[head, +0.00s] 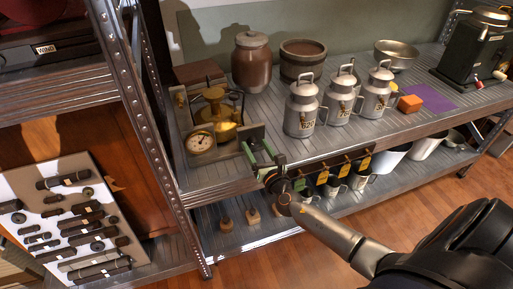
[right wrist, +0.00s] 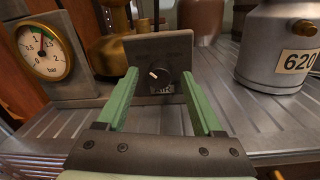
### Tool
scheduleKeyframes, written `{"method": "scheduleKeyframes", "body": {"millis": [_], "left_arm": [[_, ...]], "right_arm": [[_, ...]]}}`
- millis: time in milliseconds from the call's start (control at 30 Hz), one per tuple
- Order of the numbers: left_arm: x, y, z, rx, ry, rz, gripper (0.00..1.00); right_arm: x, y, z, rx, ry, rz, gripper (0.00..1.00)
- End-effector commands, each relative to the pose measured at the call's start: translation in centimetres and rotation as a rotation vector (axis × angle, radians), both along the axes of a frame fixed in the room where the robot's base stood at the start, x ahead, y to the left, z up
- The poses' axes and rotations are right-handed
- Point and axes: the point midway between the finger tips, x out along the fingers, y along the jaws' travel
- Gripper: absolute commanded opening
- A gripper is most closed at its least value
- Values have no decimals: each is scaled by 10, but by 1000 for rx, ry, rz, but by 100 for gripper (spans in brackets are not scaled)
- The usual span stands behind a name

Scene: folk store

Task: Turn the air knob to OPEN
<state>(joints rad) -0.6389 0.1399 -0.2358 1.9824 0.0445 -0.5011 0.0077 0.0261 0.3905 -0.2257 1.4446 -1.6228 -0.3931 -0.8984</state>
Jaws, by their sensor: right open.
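The air knob (right wrist: 159,80) is a small round dark knob with a white pointer mark, on an upright grey panel (right wrist: 176,46) in the right wrist view. The mark leans to the upper left. The lettering around the knob is too small to read. My right gripper (right wrist: 159,74) has green fingers and is open. Its fingertips stand to the left and right of the knob, and I cannot tell if they touch it. In the head view the right gripper (head: 258,146) reaches the panel from the front and the knob is hidden. My left gripper is not in view.
A pressure gauge (head: 200,141) and a brass burner (head: 222,128) stand left of the panel. Metal cans (head: 302,108) stand to the right on the same shelf (head: 404,135). Small cups hang below the shelf edge. A rack post (head: 150,140) stands at left.

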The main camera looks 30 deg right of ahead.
Motion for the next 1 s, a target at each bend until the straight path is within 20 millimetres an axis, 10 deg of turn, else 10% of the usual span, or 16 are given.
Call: {"method": "scheduleKeyframes", "body": {"millis": [200,800,1000], "left_arm": [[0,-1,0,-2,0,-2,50],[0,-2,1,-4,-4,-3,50],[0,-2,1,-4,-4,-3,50]], "right_arm": [[0,0,0,0,0,0,66],[0,0,0,0,0,0,0],[0,0,0,0,0,0,0]]}}
